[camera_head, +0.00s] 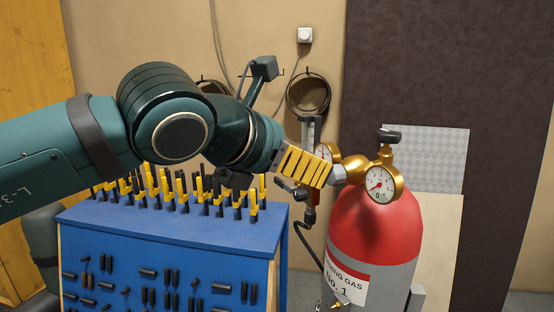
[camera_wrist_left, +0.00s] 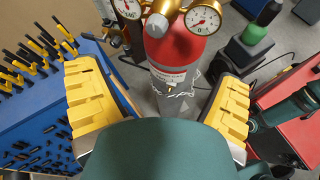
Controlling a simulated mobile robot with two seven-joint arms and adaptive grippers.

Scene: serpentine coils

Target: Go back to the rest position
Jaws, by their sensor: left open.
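My left gripper (camera_head: 312,168) reaches in from the left of the head view, beside the brass regulator (camera_head: 355,168) on top of a red gas cylinder (camera_head: 375,232). In the left wrist view its two yellow fingers (camera_wrist_left: 158,80) stand wide apart with nothing held between them. The cylinder (camera_wrist_left: 172,52) and its two round gauges show beyond the gap. In the head view the fingers overlap part of the regulator, and I cannot tell whether they touch it. I do not see my right gripper.
A blue rack (camera_head: 165,228) with several yellow-and-black tools stands below my left arm. A hose coil (camera_head: 308,93) hangs on the wall behind. In the left wrist view, a red cabinet (camera_wrist_left: 297,88) and a green object (camera_wrist_left: 253,34) are at the right.

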